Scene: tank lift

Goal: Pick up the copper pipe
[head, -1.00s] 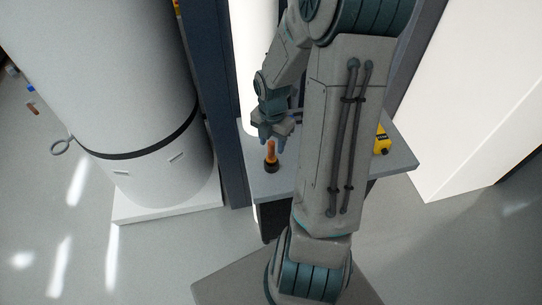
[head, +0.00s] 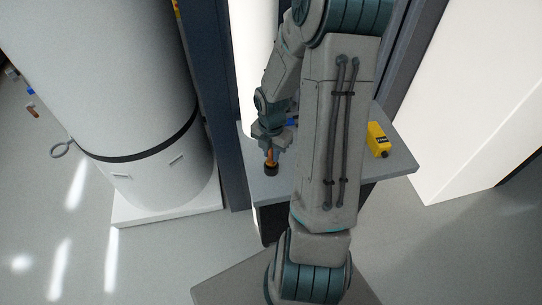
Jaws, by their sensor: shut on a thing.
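The copper pipe (head: 270,159) is a short orange-brown tube standing upright in a dark round base (head: 271,170) near the left front part of the grey table. My gripper (head: 270,152) points down over it and is shut on the pipe's upper part. The fingers hide some of the pipe's top. The pipe's lower end is at the dark base; I cannot tell whether it is clear of it.
The grey table (head: 393,165) also holds a yellow device (head: 377,140) at the right. A large white tank (head: 110,80) on a pale plinth (head: 165,212) stands to the left. A dark blue post (head: 222,130) rises between tank and table. My arm hides the table's middle.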

